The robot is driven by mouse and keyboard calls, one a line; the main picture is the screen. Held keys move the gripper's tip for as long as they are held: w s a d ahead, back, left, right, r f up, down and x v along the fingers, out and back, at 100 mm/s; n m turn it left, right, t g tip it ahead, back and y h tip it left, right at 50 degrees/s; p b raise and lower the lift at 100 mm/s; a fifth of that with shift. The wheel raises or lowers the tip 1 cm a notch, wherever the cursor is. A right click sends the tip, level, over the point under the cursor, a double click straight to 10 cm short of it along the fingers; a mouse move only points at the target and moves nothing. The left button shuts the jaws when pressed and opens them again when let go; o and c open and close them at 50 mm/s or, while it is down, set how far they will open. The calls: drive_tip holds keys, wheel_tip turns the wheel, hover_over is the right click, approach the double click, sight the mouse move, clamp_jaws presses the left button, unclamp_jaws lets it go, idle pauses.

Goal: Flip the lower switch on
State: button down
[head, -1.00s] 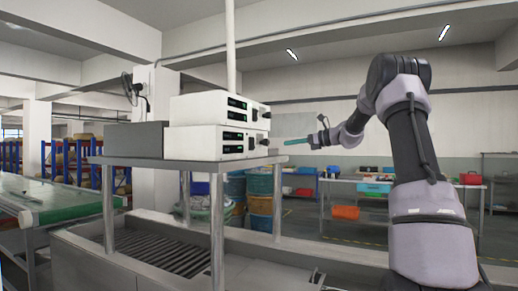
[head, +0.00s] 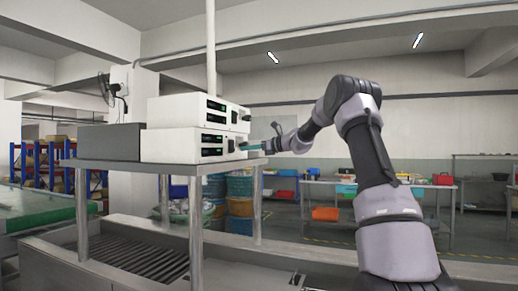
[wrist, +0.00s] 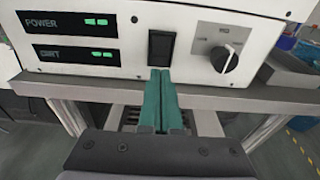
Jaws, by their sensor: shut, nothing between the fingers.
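Two white control boxes are stacked on a metal shelf. The lower box (head: 168,146) rests on the shelf under the upper box (head: 175,110). In the wrist view the lower box's front panel (wrist: 130,15) fills the top, with a black rocker switch (wrist: 161,49) on it. My gripper (wrist: 160,74) has teal fingers pressed together with nothing between them. Its tips are just at or below the switch's lower edge; I cannot tell whether they touch it. In the head view my gripper (head: 245,147) is at the right part of the lower box's front.
A rotary knob (wrist: 225,58) is right of the switch, and lit displays (wrist: 75,56) are left. The metal shelf (head: 120,165) sticks out beneath the lower box. A grey box (head: 108,142) stands beside the boxes. Open space lies to the right, before a distant table.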

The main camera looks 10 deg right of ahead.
drive_tip(key=shift+x, duration=1.8)
drive_tip(key=shift+a+f, duration=0.1)
drive_tip(key=shift+a, duration=0.1)
approach(233, 150)
drive_tip(key=s+d+f, duration=0.3)
drive_tip(key=d, duration=0.2)
drive_tip(key=shift+s+d, duration=0.3)
drive_tip(key=shift+d, duration=0.1)
